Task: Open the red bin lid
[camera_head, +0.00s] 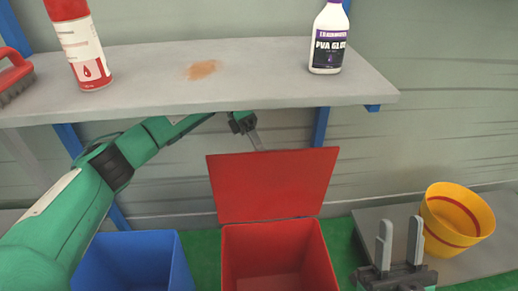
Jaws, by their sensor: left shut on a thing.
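The red lid (273,185) stands raised at the back of the red bin (330,265), and the bin's inside shows with nothing visible in it.
A shelf (250,75) above holds a red-and-white bottle (78,45), a glue bottle (328,40), a brush (14,75) and a brown stain (203,69). A blue bin (130,260) stands left. A yellow bucket (455,220) sits on a grey surface (370,222) at right.

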